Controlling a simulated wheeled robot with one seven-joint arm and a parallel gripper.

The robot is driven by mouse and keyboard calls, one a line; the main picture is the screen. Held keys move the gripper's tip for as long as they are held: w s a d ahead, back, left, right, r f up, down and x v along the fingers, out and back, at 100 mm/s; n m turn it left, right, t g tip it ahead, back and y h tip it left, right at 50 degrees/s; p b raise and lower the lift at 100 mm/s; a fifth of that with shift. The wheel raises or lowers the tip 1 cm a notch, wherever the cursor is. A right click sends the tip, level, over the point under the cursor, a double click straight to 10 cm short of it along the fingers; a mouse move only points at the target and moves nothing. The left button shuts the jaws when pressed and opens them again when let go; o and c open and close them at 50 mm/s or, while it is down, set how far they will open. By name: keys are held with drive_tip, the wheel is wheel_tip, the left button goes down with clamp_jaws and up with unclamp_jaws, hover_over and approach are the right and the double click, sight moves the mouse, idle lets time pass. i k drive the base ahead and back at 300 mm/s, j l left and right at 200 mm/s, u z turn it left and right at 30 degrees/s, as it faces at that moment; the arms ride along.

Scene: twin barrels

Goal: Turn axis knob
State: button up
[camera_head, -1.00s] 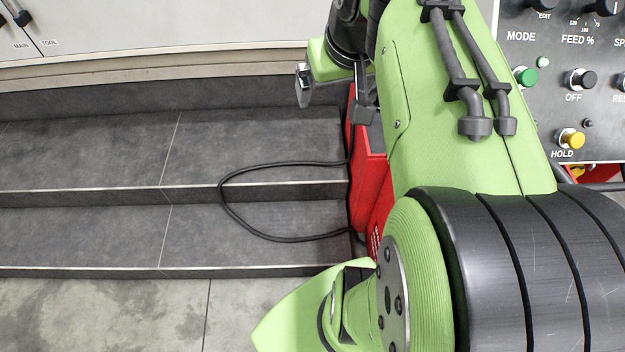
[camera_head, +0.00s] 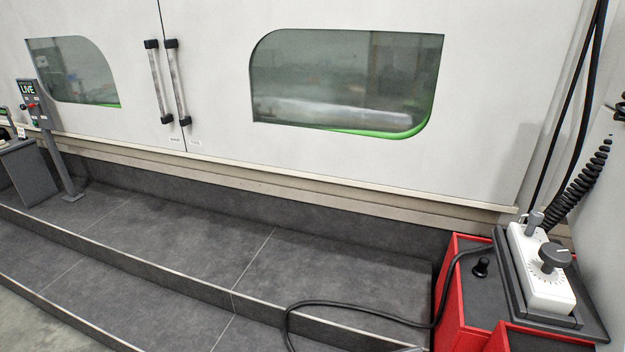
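A white control box (camera_head: 541,268) rests on a dark tray on top of a red cabinet at the lower right. A dark round knob (camera_head: 553,257) with a pointer stands on the box's face, with a ring of tick marks around it. A smaller grey knob or lever (camera_head: 534,222) sits near the box's upper end. Which of the two is the axis knob I cannot tell, as labels are too small to read. My gripper is not in view.
A black cable (camera_head: 360,306) loops over the dark steps. White machine doors (camera_head: 215,90) with windows stand behind. A post with a LIVE panel (camera_head: 29,100) stands at the far left.

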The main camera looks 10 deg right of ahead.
sight(535, 217)
drive_tip(key=k+z, duration=0.1)
drive_tip(key=z, duration=1.4)
